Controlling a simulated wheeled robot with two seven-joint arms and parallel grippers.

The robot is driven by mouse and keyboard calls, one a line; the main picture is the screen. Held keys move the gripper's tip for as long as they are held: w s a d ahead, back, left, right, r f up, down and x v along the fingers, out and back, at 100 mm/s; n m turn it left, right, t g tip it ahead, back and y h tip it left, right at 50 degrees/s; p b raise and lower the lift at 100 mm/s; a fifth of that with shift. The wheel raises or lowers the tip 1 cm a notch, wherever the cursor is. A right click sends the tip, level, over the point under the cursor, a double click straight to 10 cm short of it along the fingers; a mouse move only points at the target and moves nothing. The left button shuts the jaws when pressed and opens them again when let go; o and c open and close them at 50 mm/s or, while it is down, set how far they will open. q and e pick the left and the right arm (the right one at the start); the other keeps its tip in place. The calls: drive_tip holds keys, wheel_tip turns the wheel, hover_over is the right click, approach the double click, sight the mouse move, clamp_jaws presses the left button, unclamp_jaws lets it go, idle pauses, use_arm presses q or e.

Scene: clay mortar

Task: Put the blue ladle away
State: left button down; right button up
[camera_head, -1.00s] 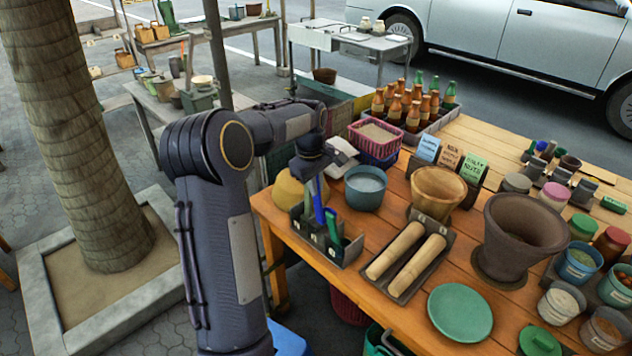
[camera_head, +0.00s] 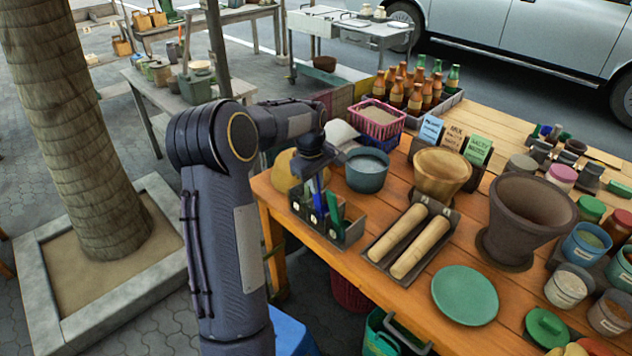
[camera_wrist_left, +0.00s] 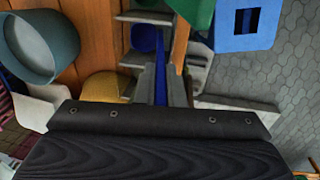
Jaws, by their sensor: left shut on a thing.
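The blue ladle (camera_head: 317,201) is upright at the sectioned grey caddy (camera_head: 345,237) on the table's near left corner. Its lower part is hidden by the caddy's front wall, and I cannot tell exactly which compartment it is over or in. My left gripper (camera_head: 315,172) is just above the caddy, shut on the ladle's handle. In the left wrist view the blue handle (camera_wrist_left: 172,58) runs between the two fingers (camera_wrist_left: 166,88). A green utensil (camera_head: 334,208) stands in the caddy to the right of the ladle. My right gripper is out of view.
A teal pot (camera_head: 367,173) stands close behind the caddy, and a yellow rounded thing (camera_head: 284,172) is to its left. A tray with two rolling pins (camera_head: 408,240) is close on the right. A blue stool (camera_head: 287,335) is below the table edge.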

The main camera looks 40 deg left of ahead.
use_arm(q)
drive_tip(key=c, duration=1.5)
unclamp_jaws()
drive_tip(key=shift+o, duration=0.2)
drive_tip(key=shift+r, duration=0.1)
wheel_tip(320, 180, up, 8)
drive_tip(key=s, duration=0.1)
drive_tip(key=shift+f, duration=0.2)
drive_tip(key=s+d+r+m+t+h, duration=0.1)
drive_tip(key=s+d+r+m, duration=0.1)
drive_tip(key=s+d+m, duration=0.35)
drive_tip(key=s+d+r+m+t+h, duration=0.1)
drive_tip(key=s+d+r+m, duration=0.15)
drive_tip(key=s+d, duration=0.5)
drive_tip(key=s+d+f+m+t+h, duration=0.1)
drive_tip(key=s+d+f+m, duration=0.2)
drive_tip(key=s+d, duration=0.3)
drive_tip(key=s+d+f+m+t, duration=0.1)
drive_tip(key=s+d+f+m, duration=0.2)
drive_tip(key=s+d, duration=0.3)
drive_tip(key=shift+s+m+h, duration=0.3)
drive_tip(key=shift+m+h, duration=0.1)
drive_tip(key=shift+m, duration=0.2)
